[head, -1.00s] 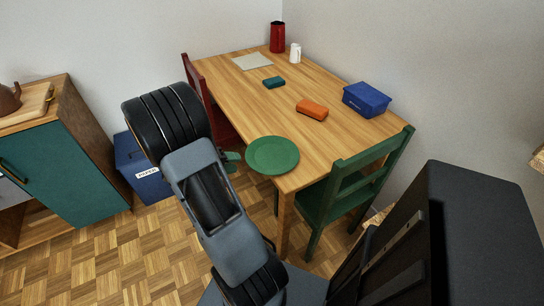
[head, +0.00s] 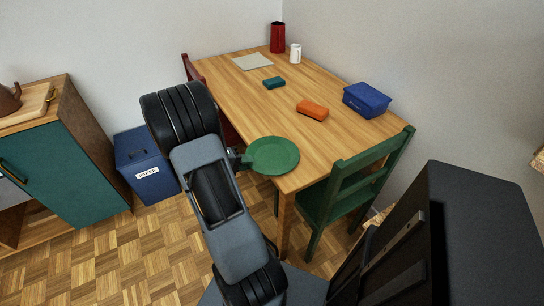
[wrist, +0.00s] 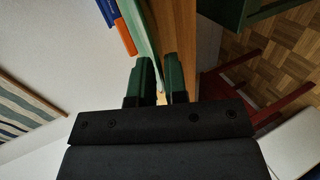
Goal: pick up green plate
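The green plate (head: 273,155) lies at the near left corner of the wooden table (head: 318,150). My gripper (head: 240,157) is at the plate's left rim in the head view, partly hidden by my arm. In the wrist view the plate (wrist: 143,28) shows nearly edge-on as a pale green strip. The two dark green fingers of my gripper (wrist: 160,82) are apart there, and the near end of the plate's rim reaches toward the gap between them. I cannot tell whether either finger touches it.
A green chair (head: 345,185) is at the near right side, and a red chair (head: 228,132) is at the left. A blue paper bin (head: 147,165) stands on the floor.

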